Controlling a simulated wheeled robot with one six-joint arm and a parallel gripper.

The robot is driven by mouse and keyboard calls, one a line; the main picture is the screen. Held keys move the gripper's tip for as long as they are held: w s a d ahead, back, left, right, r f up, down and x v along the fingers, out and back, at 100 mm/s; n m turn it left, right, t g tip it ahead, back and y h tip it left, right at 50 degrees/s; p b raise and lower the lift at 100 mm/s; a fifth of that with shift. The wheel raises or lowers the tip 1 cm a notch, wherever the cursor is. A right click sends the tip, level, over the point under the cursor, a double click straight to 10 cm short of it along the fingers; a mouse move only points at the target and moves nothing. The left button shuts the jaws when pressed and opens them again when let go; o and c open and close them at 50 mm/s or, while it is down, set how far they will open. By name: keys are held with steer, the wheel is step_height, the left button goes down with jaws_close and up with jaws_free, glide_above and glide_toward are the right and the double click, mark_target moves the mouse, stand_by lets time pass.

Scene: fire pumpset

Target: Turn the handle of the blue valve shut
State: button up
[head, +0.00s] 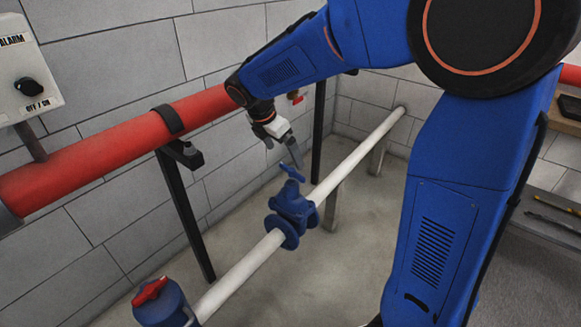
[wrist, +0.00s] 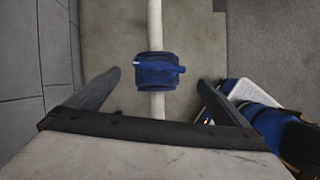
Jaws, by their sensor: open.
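The blue valve (head: 292,212) sits on a white pipe low above the floor. Its blue handle (head: 291,173) stands on top, a short bar that lies crosswise to the pipe in the wrist view (wrist: 158,66). My gripper (head: 284,150) is above the handle and looks apart from it. In the wrist view my gripper (wrist: 160,84) is open, one finger on each side of the valve, with nothing between the fingertips but the view down to the valve. The exact gap to the handle cannot be told.
A thick red pipe (head: 110,150) runs along the block wall on black stands (head: 185,210). An alarm box (head: 25,75) hangs at the left. A blue part with a red handle (head: 152,292) stands at the bottom left. The white pipe (head: 350,162) continues to the back wall.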

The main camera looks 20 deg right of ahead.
mark_target(292, 170)
steer(key=x, duration=0.8)
steer(key=shift+f, duration=0.25)
steer(key=c, duration=0.7)
